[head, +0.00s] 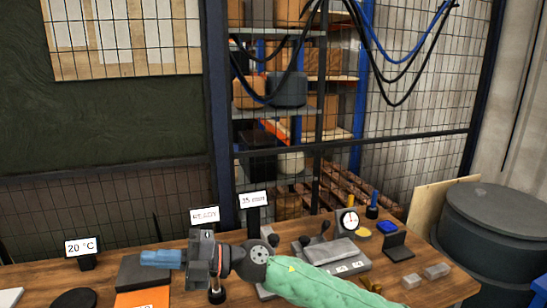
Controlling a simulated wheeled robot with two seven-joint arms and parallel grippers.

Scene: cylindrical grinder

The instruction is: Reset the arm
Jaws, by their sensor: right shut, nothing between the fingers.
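My right arm (318,284), in a green sleeve, reaches in from the lower right across the table. Its dark wrist ends in my right gripper (152,258), which points left with its blue fingers together and nothing between them. The gripper is over the left middle of the table, in front of a dark grey block (140,275); I cannot tell its exact height. My left gripper and left arm are out of view. The wrist and gripper hide part of the table behind them.
The wooden table (440,290) carries a grey device with knobs (335,256), a dial gauge (348,221), small displays (82,248), an orange plate (142,298) and clear blocks (436,271). A dark barrel (500,230) stands at right. A mesh fence (410,160) is behind.

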